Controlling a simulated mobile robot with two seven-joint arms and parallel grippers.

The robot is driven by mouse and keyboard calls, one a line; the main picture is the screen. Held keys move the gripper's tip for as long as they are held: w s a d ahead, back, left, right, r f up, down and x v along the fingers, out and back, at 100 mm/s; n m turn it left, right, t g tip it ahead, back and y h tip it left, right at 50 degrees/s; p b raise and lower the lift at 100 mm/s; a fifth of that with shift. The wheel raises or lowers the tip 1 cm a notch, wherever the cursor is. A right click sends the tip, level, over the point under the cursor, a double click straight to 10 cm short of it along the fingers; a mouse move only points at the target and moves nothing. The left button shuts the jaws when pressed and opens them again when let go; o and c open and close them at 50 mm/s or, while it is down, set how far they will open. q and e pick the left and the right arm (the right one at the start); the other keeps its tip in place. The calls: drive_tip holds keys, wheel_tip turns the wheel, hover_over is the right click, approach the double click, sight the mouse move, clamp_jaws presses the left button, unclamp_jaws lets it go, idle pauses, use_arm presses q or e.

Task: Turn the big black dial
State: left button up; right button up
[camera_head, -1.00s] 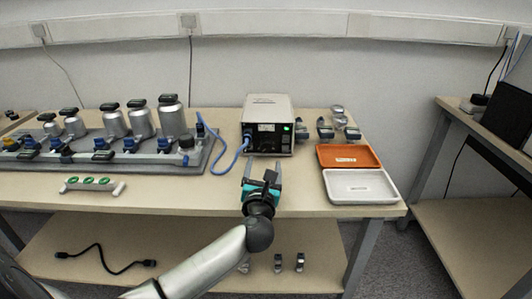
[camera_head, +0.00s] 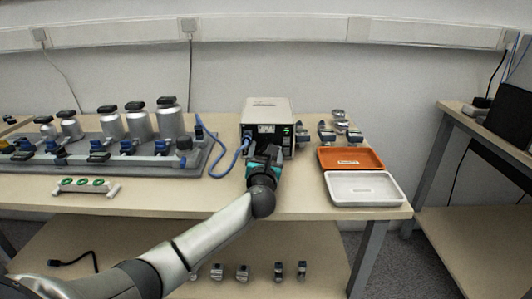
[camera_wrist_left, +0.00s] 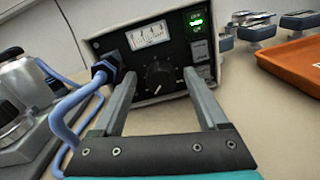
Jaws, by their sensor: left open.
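The big black dial (camera_wrist_left: 158,74) sits low on the front panel of a white box-shaped device (camera_head: 268,105). A white pointer line on the dial shows in the left wrist view. My left gripper (camera_wrist_left: 160,88) is open and empty, its two fingers pointing at the panel on either side of the dial, which shows between them. I cannot tell whether the fingertips touch the panel. In the head view my left gripper (camera_head: 266,158) is in front of the device and hides the dial. My right gripper is not in view.
A blue cable with a black plug (camera_wrist_left: 107,69) enters the panel left of the dial. A gauge (camera_wrist_left: 149,35) and a lit green switch (camera_wrist_left: 196,19) are above. An orange tray (camera_head: 350,158) and a white tray (camera_head: 364,188) lie to the right. Metal cylinders (camera_head: 139,122) stand at left.

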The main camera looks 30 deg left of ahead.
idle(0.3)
use_arm(q)
clamp_jaws()
idle(0.5)
